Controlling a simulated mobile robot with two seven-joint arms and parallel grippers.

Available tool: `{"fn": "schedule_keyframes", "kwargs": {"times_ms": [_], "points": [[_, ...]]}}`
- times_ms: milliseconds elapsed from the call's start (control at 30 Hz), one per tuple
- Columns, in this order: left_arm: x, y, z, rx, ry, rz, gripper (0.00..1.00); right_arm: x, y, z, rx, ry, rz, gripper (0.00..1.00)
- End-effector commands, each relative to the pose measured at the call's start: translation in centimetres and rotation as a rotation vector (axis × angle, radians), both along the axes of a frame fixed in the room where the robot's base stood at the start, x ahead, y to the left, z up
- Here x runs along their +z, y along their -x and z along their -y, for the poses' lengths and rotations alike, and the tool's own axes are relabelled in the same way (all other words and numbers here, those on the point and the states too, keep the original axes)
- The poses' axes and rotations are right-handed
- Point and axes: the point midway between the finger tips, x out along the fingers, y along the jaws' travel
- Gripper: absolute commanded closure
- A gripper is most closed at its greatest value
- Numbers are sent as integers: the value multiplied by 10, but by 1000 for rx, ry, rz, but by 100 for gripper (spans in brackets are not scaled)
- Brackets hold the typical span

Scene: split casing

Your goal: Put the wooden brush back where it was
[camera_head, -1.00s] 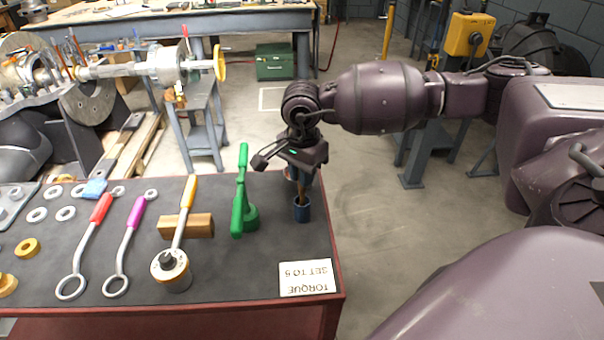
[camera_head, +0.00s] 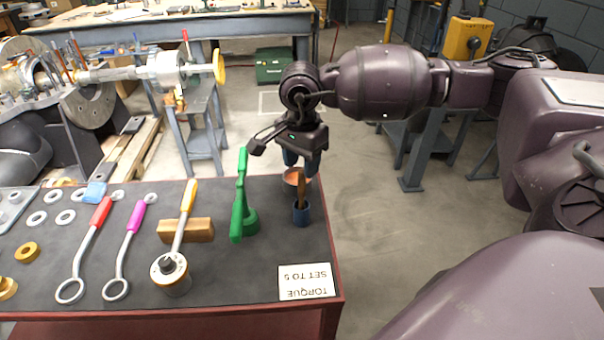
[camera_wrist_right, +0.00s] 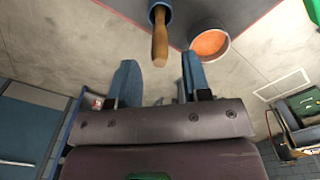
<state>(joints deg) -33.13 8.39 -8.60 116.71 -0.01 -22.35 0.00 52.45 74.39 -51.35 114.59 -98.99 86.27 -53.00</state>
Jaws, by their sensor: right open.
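The wooden brush (camera_head: 302,190) stands in a small blue cup (camera_head: 301,214) near the right edge of the dark tabletop, its wooden handle sticking up. In the right wrist view the brush handle (camera_wrist_right: 160,45) rises from the blue cup (camera_wrist_right: 158,12) beyond the fingertips. My right gripper (camera_head: 301,164) is open above and just behind the brush, with its blue fingers pointing down. In the right wrist view nothing is between the fingers (camera_wrist_right: 158,82) of my right gripper. My left gripper is not in view.
A round container with orange-brown contents (camera_head: 296,177) stands just behind the cup. A green clamp-like tool (camera_head: 240,205) is to the left. A sign (camera_head: 306,283) lies in front. Wrenches with coloured handles lie further left. Open floor is beyond the table's right edge.

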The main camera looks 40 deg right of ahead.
Motion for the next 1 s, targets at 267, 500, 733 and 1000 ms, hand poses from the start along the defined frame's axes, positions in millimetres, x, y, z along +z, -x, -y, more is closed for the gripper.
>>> {"fn": "schedule_keyframes", "kwargs": {"times_ms": [267,500,733,1000], "points": [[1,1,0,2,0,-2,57,52,0,0,-1,1,2,56],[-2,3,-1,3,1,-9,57,72,0,0,0,0,0,56],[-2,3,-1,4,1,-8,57,74,0,0,-1,0,-1,56],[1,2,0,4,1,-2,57,74,0,0,-1,0,0,56]]}}
